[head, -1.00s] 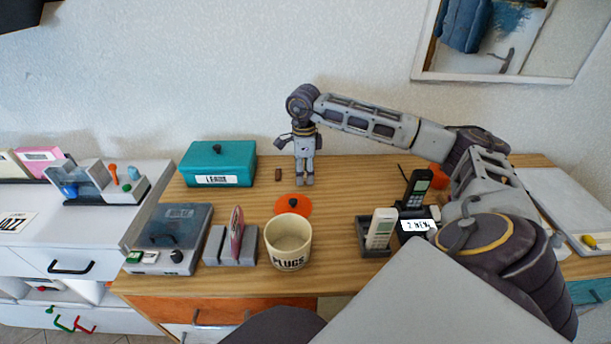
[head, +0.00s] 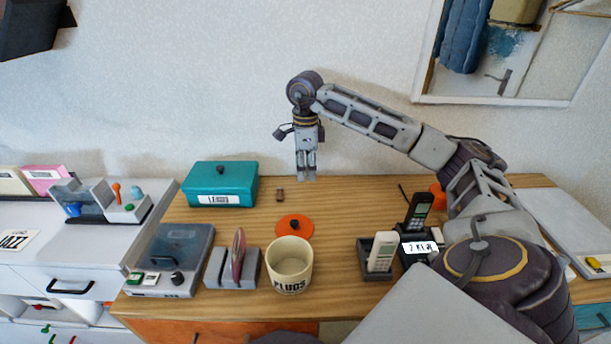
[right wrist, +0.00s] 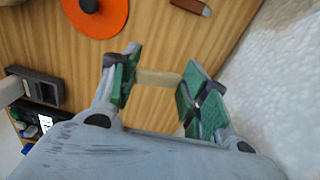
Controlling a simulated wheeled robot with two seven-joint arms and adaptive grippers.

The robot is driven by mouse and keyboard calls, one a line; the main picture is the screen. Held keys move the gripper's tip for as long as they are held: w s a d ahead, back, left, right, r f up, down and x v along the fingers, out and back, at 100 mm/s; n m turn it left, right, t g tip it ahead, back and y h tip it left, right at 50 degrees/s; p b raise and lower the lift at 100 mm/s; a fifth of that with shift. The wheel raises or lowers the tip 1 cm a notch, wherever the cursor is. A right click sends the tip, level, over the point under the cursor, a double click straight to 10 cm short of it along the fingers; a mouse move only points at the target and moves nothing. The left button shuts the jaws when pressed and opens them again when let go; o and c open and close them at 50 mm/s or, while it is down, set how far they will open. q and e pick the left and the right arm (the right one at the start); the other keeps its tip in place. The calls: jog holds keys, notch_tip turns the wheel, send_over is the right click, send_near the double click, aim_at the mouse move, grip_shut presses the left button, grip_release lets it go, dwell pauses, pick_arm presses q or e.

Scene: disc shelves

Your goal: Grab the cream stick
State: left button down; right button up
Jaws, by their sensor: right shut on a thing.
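The cream stick (right wrist: 157,78) shows in the right wrist view as a short pale bar across the gap between the green finger pads. My right gripper (right wrist: 155,82) is shut on it, one pad at each end. In the head view the right gripper (head: 307,178) points down near the back of the wooden table; the stick cannot be made out there. My left gripper is not in view.
Below the gripper are an orange lid (head: 294,226), a small brown piece (head: 280,195) and a cream PLUGS pot (head: 289,268). A teal box (head: 222,186) stands left. A phone (head: 419,211) and a white remote (head: 381,252) stand right in dark holders. Table right of the lid is clear.

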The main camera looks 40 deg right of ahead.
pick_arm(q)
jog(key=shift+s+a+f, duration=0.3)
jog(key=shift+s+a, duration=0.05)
pick_arm(e)
jog(key=shift+r, duration=0.35)
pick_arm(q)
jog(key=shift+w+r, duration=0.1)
